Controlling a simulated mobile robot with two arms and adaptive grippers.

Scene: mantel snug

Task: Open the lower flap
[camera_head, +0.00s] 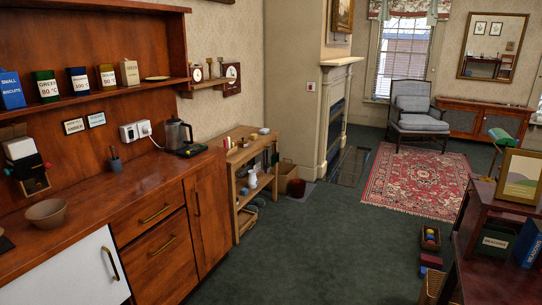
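No part clearly marked as the lower flap can be picked out. A tall wooden door (208,215) follows on the right. These fronts look shut. Neither of my grippers is in view.
On the counter (105,200) are a brown bowl (46,213), a pen cup (115,164) and a kettle (174,134). A low wooden shelf unit (252,170) stands beyond. Open carpet (310,240) lies in the middle. A dark table (500,272) is at the right.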

